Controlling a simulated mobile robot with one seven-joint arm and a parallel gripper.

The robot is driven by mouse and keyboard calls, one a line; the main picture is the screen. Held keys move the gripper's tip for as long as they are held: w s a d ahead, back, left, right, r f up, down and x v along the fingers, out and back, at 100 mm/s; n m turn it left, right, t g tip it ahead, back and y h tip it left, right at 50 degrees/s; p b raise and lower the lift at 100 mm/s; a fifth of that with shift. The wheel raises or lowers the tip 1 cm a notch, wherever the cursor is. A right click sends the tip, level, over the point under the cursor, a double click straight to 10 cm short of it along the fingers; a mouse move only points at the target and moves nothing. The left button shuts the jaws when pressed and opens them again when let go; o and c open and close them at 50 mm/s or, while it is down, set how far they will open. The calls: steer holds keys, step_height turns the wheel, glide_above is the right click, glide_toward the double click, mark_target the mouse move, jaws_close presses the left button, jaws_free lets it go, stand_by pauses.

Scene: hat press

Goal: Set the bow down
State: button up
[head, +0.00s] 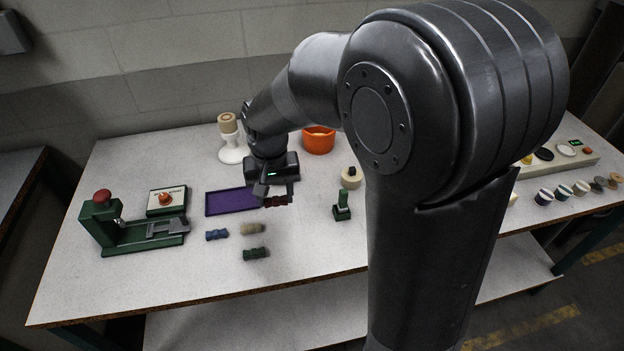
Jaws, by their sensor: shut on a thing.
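My gripper (276,192) is shut on a dark red bow (276,202) and points down over the table. The red bow is just right of the purple tray (208,208); I cannot tell its exact height above the table. Three more bows lie on the table in front of the tray: a blue one (216,235), a beige one (252,228) and a dark green one (255,253). The gripper and wrist partly cover the tray's right end.
A green press (103,222) with a red knob and a button box (167,199) stand at left. A white stand (232,152), orange bowl (318,141), cream round piece (351,178) and small green fixture (342,207) surround the gripper. My arm hides the table's middle right.

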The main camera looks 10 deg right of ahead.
steer(key=w+d, duration=0.6)
steer(key=d, duration=0.6)
steer(key=w+d, duration=0.5)
steer(key=d, duration=0.7)
glide_above(319, 176)
steer(key=shift+n, duration=0.3)
step_height(319, 176, down, 7)
steer(key=shift+f, duration=2.05)
steer(key=shift+f, duration=0.1)
steer(key=o, duration=1)
steer(key=shift+o, duration=0.2)
